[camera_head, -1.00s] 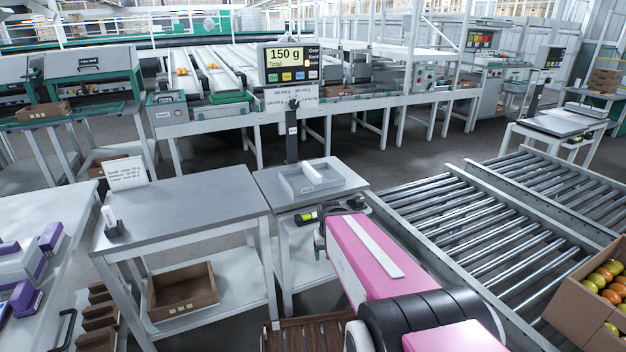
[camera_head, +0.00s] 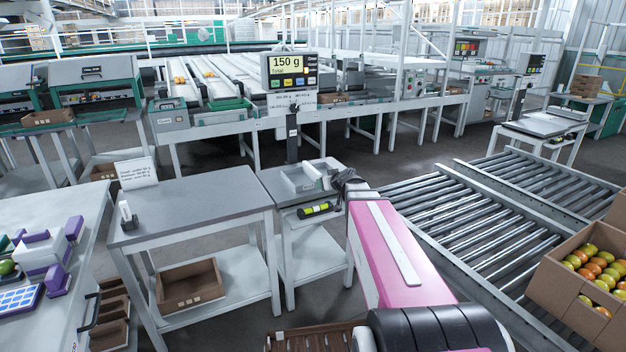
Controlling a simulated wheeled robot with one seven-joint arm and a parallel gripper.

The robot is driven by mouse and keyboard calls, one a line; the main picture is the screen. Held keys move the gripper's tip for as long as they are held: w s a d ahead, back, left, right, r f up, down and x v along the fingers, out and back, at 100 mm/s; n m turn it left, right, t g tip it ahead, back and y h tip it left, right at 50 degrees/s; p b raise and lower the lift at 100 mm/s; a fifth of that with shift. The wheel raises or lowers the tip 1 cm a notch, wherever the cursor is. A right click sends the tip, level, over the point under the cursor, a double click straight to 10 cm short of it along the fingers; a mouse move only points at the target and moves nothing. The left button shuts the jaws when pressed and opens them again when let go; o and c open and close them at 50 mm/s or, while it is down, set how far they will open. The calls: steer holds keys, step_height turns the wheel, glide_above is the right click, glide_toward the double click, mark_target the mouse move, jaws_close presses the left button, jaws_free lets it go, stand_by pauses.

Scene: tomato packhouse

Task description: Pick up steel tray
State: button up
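The steel tray (camera_head: 290,188) is a shallow grey tray on the scale table (camera_head: 268,178), below the display post. A pale upright piece shows inside it. My gripper (camera_head: 340,181) is a small dark shape at the tray's right end, at the end of my pink arm. It covers part of that end. Whether its fingers touch the tray, and whether they are open or shut, is too small to tell.
The scale display (camera_head: 290,71) reads 150 g. A grey table (camera_head: 190,207) with a sign (camera_head: 137,172) stands to the left. A roller conveyor (camera_head: 450,225) and a box of tomatoes (camera_head: 560,285) are on the right.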

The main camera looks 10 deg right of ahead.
mark_target(320, 175)
steer(key=shift+t, duration=0.5)
steer(key=w, duration=0.3)
steer(key=w+a+f, duration=0.1)
steer(key=w, duration=0.3)
steer(key=w+f, duration=0.1)
steer(key=w, duration=0.3)
steer(key=shift+a, duration=0.4)
steer(key=shift+s+r, duration=0.1)
jaws_close()
